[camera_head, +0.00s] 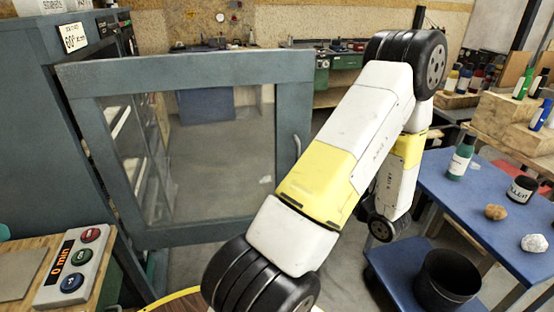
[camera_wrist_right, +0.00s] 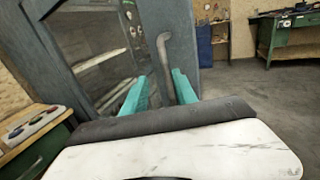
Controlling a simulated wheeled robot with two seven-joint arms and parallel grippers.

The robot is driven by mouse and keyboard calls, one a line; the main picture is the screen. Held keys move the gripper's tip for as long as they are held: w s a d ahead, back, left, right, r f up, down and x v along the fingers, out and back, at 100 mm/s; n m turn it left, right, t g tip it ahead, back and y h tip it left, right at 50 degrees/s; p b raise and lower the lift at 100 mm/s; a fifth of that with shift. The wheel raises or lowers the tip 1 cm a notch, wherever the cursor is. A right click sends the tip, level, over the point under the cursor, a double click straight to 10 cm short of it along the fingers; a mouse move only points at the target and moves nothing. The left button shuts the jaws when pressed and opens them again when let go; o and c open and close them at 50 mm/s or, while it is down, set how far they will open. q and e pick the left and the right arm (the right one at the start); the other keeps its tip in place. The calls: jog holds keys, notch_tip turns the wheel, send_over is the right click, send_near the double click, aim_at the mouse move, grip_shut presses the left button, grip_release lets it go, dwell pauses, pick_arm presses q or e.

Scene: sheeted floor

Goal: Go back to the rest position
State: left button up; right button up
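A grey cabinet door (camera_head: 185,235) with a large glass pane stands swung open in front of the cabinet (camera_head: 85,110). Its handle (camera_head: 297,147) is on the right edge of the door in the head view. My right arm reaches up across the middle of the head view and bends down again; its gripper is hidden there. In the right wrist view, the teal fingers of my right gripper (camera_wrist_right: 162,90) are apart, with the curved door handle (camera_wrist_right: 164,55) showing between and beyond their tips. I cannot tell whether they touch it. My left gripper is not in view.
A control box (camera_head: 75,265) reading "0 min" sits on a wooden stand at lower left. A black bucket (camera_head: 446,280) stands below. Floor shows beyond the door.

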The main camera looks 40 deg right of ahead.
jog(key=w+a+r+n+g+y, duration=0.3)
jog(key=a+n+y, duration=0.15)
jog(key=a, duration=0.45)
jog(key=w+a+r+n+g+y, duration=0.35)
jog(key=a+n, duration=0.25)
jog(key=a, duration=0.2)
jog(key=w+a+r+n+g+y, duration=0.2)
jog(key=a+r+n+g+y, duration=0.15)
jog(key=a+n, duration=0.4)
jog(key=s+a+r+n+g+h, duration=0.1)
jog(key=s+a+n+g, duration=0.2)
jog(key=a+n, duration=0.25)
jog(key=s+a+n+g+h, duration=0.2)
jog(key=s+a+n+g, duration=0.15)
jog(key=a, duration=0.25)
notch_tip(320, 180, up, 7)
jog(key=a+n+t+h, duration=0.1)
jog(key=n+t+h, duration=0.3)
jog(key=n, duration=0.6)
jog(key=shift+a+r+t+h, duration=0.15)
jog(key=shift+a+t+h, duration=0.15)
jog(key=shift+h, duration=0.35)
